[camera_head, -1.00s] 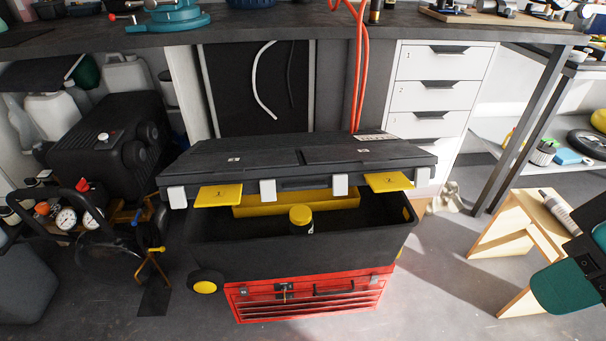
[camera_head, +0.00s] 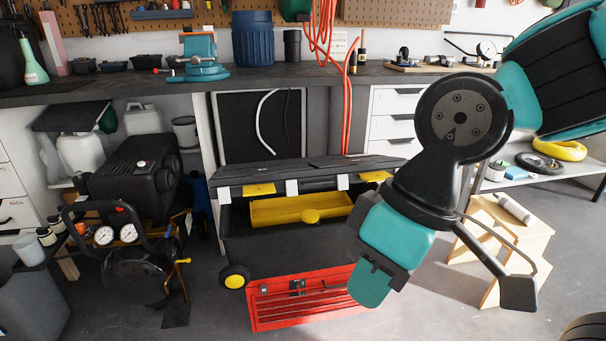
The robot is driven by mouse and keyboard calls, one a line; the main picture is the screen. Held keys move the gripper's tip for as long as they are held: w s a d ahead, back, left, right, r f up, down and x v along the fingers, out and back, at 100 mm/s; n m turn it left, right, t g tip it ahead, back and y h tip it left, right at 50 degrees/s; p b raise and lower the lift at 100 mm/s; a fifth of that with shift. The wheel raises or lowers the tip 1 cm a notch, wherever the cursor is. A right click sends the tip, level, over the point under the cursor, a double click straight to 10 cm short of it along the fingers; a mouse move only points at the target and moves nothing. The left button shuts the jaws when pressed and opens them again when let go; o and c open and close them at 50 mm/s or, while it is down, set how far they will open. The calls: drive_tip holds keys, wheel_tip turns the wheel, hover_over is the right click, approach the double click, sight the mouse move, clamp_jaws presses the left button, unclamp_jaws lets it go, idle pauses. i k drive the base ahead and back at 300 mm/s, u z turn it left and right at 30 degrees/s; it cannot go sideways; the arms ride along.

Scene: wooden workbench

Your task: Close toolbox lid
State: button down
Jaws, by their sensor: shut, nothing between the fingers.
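The toolbox (camera_head: 275,245) is a large black wheeled box standing on the floor below the workbench. Its black lid (camera_head: 290,178), with pale latches and yellow tabs along the front edge, is raised above the box, leaving a gap at the front. My gripper (camera_head: 370,288), teal and black, is shut and empty. It hangs in front of the toolbox's right end and hides that end; I cannot see any contact with the lid.
A red metal case (camera_head: 300,299) sits at the toolbox's front base. A black compressor (camera_head: 125,250) stands left. The workbench (camera_head: 260,82) overhangs behind, with orange hoses (camera_head: 347,115) hanging. A wooden step stool (camera_head: 500,240) stands right. The front floor is clear.

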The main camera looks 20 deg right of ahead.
sight(223, 189)
drive_tip(key=z, duration=0.05)
drive_tip(key=i, duration=1)
drive_tip(key=z, duration=0.7)
